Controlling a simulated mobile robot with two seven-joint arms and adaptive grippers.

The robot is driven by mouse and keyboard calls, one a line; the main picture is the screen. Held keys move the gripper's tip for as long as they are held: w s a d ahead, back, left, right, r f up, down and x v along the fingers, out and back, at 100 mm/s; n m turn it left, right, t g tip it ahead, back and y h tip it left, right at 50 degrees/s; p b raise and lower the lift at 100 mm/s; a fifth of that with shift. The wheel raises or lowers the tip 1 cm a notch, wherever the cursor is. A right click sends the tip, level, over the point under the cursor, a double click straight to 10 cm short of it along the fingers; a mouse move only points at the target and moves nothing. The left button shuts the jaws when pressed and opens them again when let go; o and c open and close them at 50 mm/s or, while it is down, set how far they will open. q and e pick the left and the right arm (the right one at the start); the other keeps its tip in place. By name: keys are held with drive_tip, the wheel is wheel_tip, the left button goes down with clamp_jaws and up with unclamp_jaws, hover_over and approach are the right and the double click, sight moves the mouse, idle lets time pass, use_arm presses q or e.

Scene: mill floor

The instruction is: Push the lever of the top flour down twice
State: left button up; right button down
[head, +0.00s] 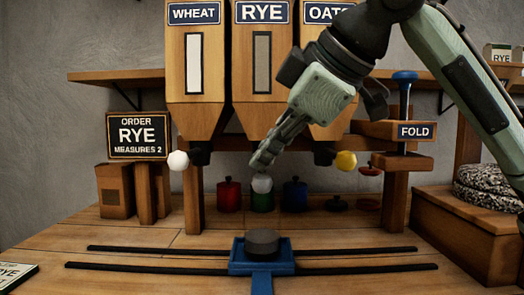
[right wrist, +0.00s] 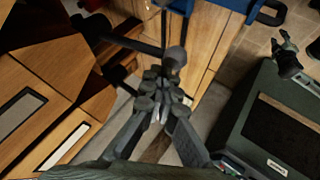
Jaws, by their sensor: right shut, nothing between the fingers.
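The order sign (head: 137,135) reads RYE, measures 2. The RYE hopper (head: 262,70) stands in the middle between the WHEAT hopper (head: 196,70) and the OATS hopper, which my right arm partly covers. The RYE lever's grey ball knob (head: 262,184) shows just below the fingertips of my right gripper (head: 262,161). In the right wrist view the knob (right wrist: 175,57) lies just beyond the shut, empty fingers (right wrist: 165,85); contact cannot be told. A gripper-like part (right wrist: 287,58) at the right of that view seems to be my left gripper; its fingers are unclear.
The white WHEAT knob (head: 178,161) and yellow OATS knob (head: 346,161) stand on either side. A blue tray (head: 240,267) with a dark round cup (head: 262,244) sits by the rails below. Coloured lidded pots (head: 229,196) stand behind. A FOLD press (head: 416,131) is at right.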

use_arm(q)
drive_tip(key=shift+f+b, duration=0.3)
use_arm(e)
drive_tip(key=shift+f, duration=0.75)
use_arm(q)
drive_tip(key=shift+r, duration=0.1)
idle(0.6)
wheel_tip(320, 180, up, 7)
use_arm(e)
drive_tip(key=shift+r, duration=0.1)
drive_tip(key=shift+r+p, duration=0.75)
drive_tip(key=shift+p, duration=0.15)
drive_tip(key=shift+r+p, duration=1.45)
drive_tip(key=shift+p, duration=0.05)
use_arm(q)
drive_tip(key=s+f+p, duration=0.1)
drive_tip(key=s+f, duration=0.2)
drive_tip(key=f, duration=1.2)
drive_tip(key=shift+a+f+g, duration=0.2)
drive_tip(key=shift+a+g, duration=0.05)
drive_tip(key=shift+g, duration=0.15)
use_arm(e)
drive_tip(key=shift+r, duration=0.7)
